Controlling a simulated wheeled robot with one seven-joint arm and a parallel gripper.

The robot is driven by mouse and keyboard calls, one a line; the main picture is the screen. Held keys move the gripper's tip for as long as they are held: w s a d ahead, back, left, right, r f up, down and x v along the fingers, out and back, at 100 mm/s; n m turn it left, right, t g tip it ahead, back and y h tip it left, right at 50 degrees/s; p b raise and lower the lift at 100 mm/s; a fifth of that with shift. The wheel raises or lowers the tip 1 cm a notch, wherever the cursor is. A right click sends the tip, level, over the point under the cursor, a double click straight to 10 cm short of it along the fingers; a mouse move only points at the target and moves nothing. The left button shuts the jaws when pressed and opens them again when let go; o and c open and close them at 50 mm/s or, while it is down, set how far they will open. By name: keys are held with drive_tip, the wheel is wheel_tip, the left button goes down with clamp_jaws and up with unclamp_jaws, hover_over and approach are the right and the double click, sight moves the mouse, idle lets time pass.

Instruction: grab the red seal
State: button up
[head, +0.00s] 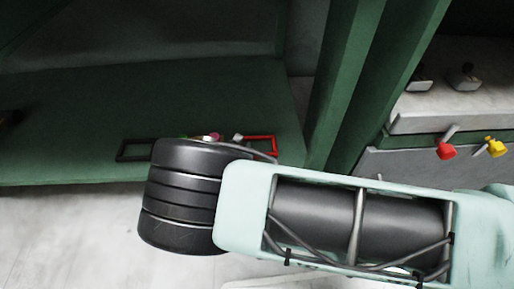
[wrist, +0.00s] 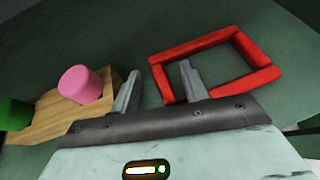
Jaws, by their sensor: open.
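The red seal is a red rectangular frame (wrist: 196,45) lying on the dark green surface, right of centre in the wrist view. In the head view the red seal (head: 274,147) shows only in part behind my arm. My gripper (wrist: 159,71) is open with nothing held. In the wrist view its right finger overlaps the inside of the red frame, and its left finger is outside, left of it. The frame's left side shows between the fingers. I cannot tell how high the fingers are above the surface.
A wooden block (wrist: 62,116) with a pink cylinder (wrist: 80,84) and a green cylinder (wrist: 14,114) is left of the gripper. A black frame (head: 133,149) lies further left. Green posts (head: 345,70) stand right. A red knob (head: 446,151) and yellow knob (head: 496,148) are beyond.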

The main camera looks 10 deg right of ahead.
clamp_jaws()
